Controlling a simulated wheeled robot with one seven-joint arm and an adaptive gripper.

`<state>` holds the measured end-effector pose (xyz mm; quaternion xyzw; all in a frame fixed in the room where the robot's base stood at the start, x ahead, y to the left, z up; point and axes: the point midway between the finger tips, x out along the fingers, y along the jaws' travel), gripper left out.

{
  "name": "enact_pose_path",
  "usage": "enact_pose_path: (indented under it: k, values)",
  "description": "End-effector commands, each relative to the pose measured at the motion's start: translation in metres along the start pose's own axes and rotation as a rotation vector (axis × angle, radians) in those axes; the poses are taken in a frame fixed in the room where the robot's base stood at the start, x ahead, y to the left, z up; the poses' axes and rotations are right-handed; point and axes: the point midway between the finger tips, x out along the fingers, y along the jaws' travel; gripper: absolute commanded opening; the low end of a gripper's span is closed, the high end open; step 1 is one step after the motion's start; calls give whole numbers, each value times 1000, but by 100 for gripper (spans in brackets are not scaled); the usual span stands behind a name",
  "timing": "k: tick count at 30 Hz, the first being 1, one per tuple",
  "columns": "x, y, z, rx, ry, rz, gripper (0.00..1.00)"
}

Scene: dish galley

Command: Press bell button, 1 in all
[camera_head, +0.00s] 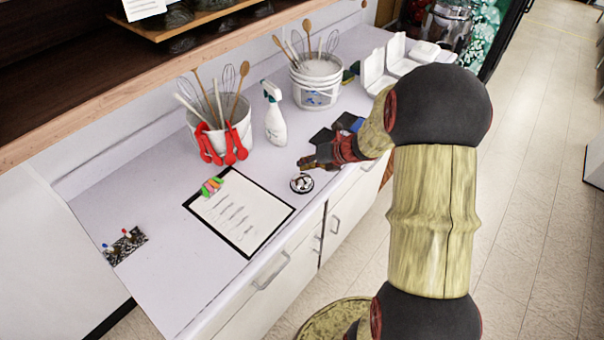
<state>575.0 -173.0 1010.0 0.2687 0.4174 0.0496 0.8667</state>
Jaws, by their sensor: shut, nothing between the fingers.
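A small round bell button (301,183), black with a pale silvery top, sits on the white counter near its front edge, right of the clipboard. My gripper (303,163) is just above and behind it in the picture, pointing left, with its fingers shut and nothing held. A narrow gap of counter shows between the fingertips and the bell, so they look apart. How high the fingertips are above the counter is hard to tell from this one view.
A clipboard (240,213) lies left of the bell. Behind stand a utensil bucket (239,137) with red tools, a spray bottle (275,122) and another bucket (318,82). White open boxes (376,75) are farther back. A wooden shelf (150,70) overhangs the back left.

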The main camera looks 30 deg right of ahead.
Motion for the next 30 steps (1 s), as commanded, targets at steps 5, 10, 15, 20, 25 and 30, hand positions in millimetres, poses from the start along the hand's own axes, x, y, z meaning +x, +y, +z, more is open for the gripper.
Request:
enact_pose_path:
  k: [5,10,15,20,25,30]
  values:
    - [0,0,0,0,0,0,0]
    - [3,-2,-2,1,0,0,0]
    - [6,-4,-4,0,0,0,0]
    - [6,-4,-4,0,0,0,0]
    - [6,-4,-4,0,0,0,0]
    - [7,-5,-5,0,0,0,0]
